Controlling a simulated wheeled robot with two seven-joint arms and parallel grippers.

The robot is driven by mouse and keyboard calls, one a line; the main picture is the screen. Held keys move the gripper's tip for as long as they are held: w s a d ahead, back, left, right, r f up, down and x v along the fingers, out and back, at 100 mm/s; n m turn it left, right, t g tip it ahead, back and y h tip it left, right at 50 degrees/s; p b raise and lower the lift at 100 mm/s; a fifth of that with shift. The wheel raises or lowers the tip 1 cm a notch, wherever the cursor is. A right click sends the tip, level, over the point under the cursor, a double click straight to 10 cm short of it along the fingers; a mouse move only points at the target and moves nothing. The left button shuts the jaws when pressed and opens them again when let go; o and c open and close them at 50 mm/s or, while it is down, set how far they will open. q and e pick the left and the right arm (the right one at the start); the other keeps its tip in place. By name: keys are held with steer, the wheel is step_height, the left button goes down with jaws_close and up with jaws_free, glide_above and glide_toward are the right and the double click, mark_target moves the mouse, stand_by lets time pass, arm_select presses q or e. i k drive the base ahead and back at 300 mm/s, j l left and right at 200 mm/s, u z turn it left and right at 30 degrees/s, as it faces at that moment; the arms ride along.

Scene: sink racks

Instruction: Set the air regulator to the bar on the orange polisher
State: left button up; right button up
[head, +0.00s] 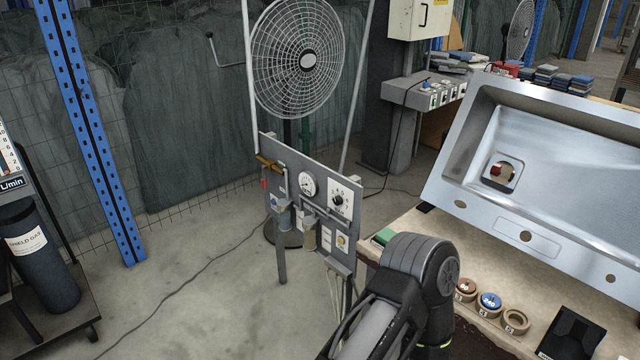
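A grey air panel (290,160) stands on legs near the middle of the head view. It carries a round white gauge (308,186) and a white square dial plate with a black knob (338,199). A brass lever valve (269,163) is at its upper left. Bowl-shaped units (310,236) hang below the gauge. The gauge reading and dial marks are too small to read. No orange polisher is in view. One of my arms, dark grey and black, reaches up from the bottom and stands in front of the panel's lower right. Neither gripper shows.
A steel sink (470,130) rests tilted on the bench (420,225) at right. Numbered disc holders (490,302) and a black box (571,333) lie at its front. A fan (300,60) stands behind the panel. A gas cylinder cart (35,255) is at left. The floor between is clear except for a cable.

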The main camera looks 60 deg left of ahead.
mark_target(337, 201)
steer(key=j, duration=0.45)
steer(key=k+j+z, duration=0.1)
steer(key=j, duration=0.35)
steer(key=k+j+z, duration=0.1)
steer(key=j, duration=0.35)
steer(key=k+j, duration=0.1)
steer(key=j, duration=0.35)
steer(key=k+j+z, duration=0.1)
steer(key=j, duration=0.3)
steer(key=k+j, duration=0.1)
steer(key=j, duration=0.35)
steer(key=z, duration=0.05)
